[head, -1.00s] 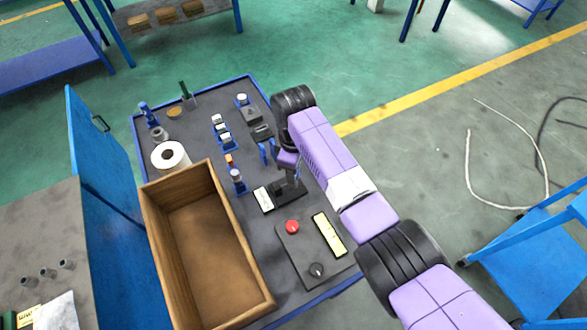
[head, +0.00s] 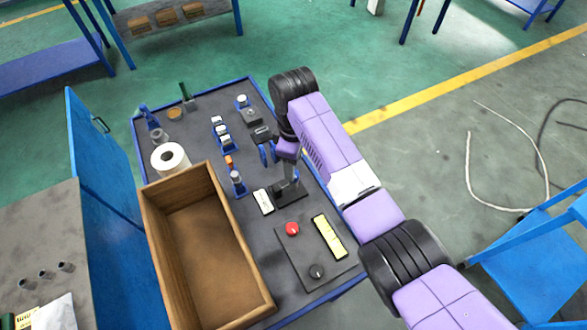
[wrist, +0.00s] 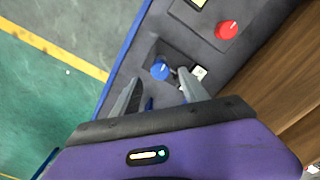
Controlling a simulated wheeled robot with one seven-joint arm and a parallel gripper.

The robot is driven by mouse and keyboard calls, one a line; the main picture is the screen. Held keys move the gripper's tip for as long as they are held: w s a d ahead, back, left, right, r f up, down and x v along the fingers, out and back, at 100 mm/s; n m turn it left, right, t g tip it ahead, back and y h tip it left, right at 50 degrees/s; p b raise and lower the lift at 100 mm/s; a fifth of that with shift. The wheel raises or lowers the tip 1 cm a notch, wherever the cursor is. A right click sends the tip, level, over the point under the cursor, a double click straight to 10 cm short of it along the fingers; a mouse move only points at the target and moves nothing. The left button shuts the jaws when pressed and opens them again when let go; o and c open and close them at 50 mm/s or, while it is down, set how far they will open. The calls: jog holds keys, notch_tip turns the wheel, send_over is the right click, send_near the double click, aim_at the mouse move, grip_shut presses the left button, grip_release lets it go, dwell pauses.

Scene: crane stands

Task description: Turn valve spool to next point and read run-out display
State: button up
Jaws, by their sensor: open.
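In the wrist view a round blue knob-like end (wrist: 160,69) sits on a dark fixture (wrist: 146,54); I cannot tell whether it is the valve spool's end. My gripper (wrist: 157,84) is open, its grey fingers spread on either side of the line to the blue end, with nothing held. Whether they touch anything is unclear. In the head view my gripper (head: 289,178) hangs over a small dark fixture (head: 290,195), partly hiding it. A small white panel (head: 263,201) lies beside the fixture, possibly the display; it also shows in the wrist view (wrist: 198,72), with no reading legible.
A control plate with a red knob (head: 292,229), a black knob (head: 317,271) and a yellow label (head: 329,236) lies nearby. An open wooden box (head: 265,304) fills the bench's front left. Small blue stands (head: 237,184) and a white roll (head: 170,158) stand behind.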

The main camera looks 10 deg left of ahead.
jog(key=shift+r, duration=1.7)
